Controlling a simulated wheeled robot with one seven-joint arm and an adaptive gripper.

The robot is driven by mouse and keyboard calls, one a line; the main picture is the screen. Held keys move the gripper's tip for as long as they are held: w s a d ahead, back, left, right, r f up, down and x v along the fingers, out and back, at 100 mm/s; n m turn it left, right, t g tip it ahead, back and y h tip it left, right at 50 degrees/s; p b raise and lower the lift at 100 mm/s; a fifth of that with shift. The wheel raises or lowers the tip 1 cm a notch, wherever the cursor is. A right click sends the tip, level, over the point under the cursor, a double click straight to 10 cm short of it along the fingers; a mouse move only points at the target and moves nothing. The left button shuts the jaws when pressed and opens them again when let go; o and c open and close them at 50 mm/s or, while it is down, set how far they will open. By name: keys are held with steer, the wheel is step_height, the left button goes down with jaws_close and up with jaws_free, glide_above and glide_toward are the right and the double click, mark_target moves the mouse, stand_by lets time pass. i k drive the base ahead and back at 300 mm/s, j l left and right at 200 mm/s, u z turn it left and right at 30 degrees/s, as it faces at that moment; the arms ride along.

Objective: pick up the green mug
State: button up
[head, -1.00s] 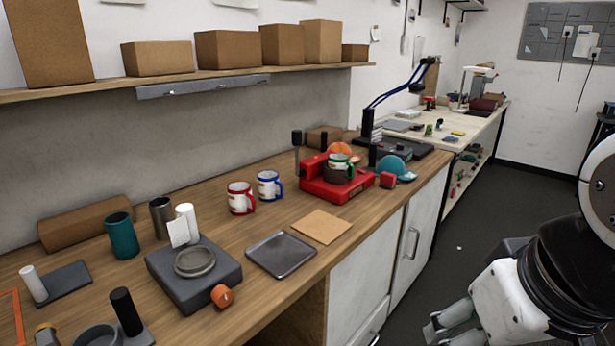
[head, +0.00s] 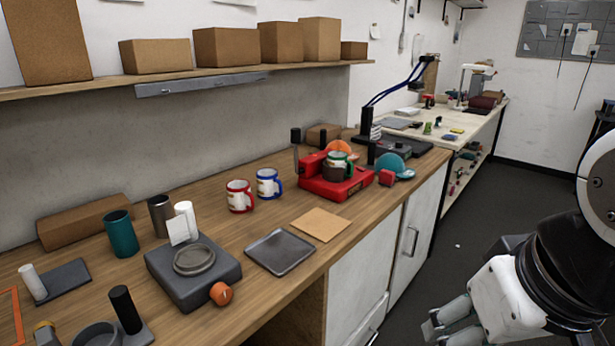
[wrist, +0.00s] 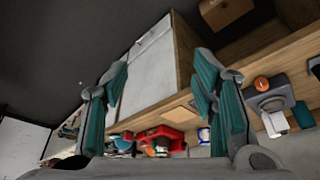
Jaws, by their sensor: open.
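The green mug (head: 339,160), white with a green rim and handle, sits in the red mug press (head: 327,188) on the wooden counter. A dark band of the press wraps its lower part. The red press also shows small in the wrist view (wrist: 160,132). My gripper shows at the lower right of the head view, below the counter height and well apart from the mug. In the wrist view my gripper (wrist: 163,85) is open, its two teal-padded fingers wide apart with nothing between them.
A red mug (head: 240,196) and a blue mug (head: 268,184) stand left of the press. A cork square (head: 320,224) and a metal tray (head: 280,252) lie in front. A teal half-round item (head: 391,166) and a red block (head: 386,178) sit to its right.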

mark_target(337, 159)
steer(key=i+l+u, duration=0.25)
steer(key=i+l, duration=0.3)
steer(key=i+l+u, duration=0.15)
steer(key=i+l, duration=0.15)
steer(key=i+l+u, duration=0.1)
steer(key=i+l, duration=0.15)
steer(key=l, duration=0.15)
steer(key=i+l+u, duration=0.25)
steer(key=i+l, duration=0.25)
steer(key=l, duration=0.25)
steer(key=i+l+u, duration=0.15)
steer(key=l, duration=0.3)
steer(key=i+j, duration=0.05)
